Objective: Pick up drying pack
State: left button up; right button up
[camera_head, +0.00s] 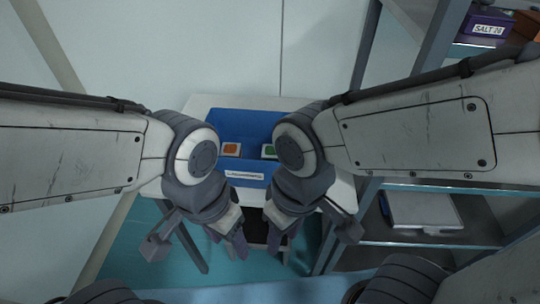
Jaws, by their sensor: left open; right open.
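A blue bin (243,122) stands on a white-topped table, partly hidden behind my two wrists. Inside it, a small white-edged item with an orange middle (231,149) lies at the left. A similar item with a green middle (269,151) lies at the right, partly covered by my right wrist. I cannot tell which of them is the drying pack. My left gripper (228,238) and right gripper (281,236) are both open and appear empty. They point downward in front of the bin, side by side with a narrow gap between them.
A white label (244,175) is on the bin's front, too small to read. A metal shelf rack stands at the right, with a purple box marked SALT (488,27) on top and a pale flat case (424,210) lower down. A pale wall closes off the back.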

aim_at(232, 150)
jog(key=z, duration=0.55)
jog(key=k, duration=1.25)
jog(key=i, duration=0.4)
jog(key=u, duration=1.15)
jog(key=i, duration=1.3)
jog(key=u, duration=0.1)
